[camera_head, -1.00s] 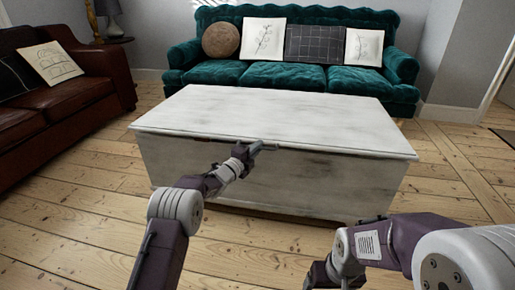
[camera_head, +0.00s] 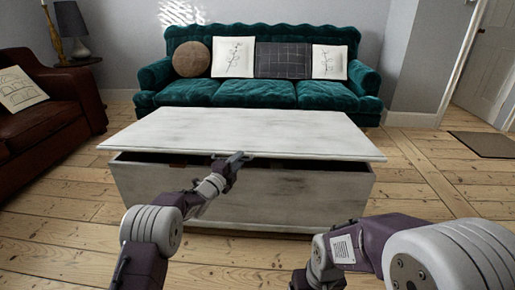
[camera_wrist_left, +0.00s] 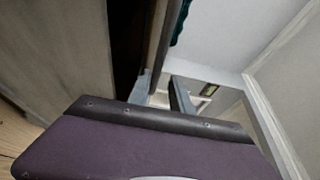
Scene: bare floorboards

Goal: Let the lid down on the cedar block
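The whitewashed chest (camera_head: 250,200) stands in front of me. Its lid (camera_head: 250,130) is raised a little at the front, with a dark gap under its edge. My left gripper (camera_head: 238,157) is at the lid's front edge, near the middle. In the left wrist view its two fingers (camera_wrist_left: 163,92) are apart, with the lid's edge (camera_wrist_left: 164,45) running between them and the chest wall (camera_wrist_left: 60,50) at left. A small reddish-brown patch shows in the gap; I cannot tell whether it is the cedar block. My right arm is low at right, its fingertips out of frame.
A green sofa (camera_head: 258,93) with several cushions stands behind the chest. A brown leather sofa (camera_head: 45,125) is at left. A doormat (camera_head: 485,144) lies by the door at right. Floorboards (camera_head: 440,240) are bare to the right of the chest.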

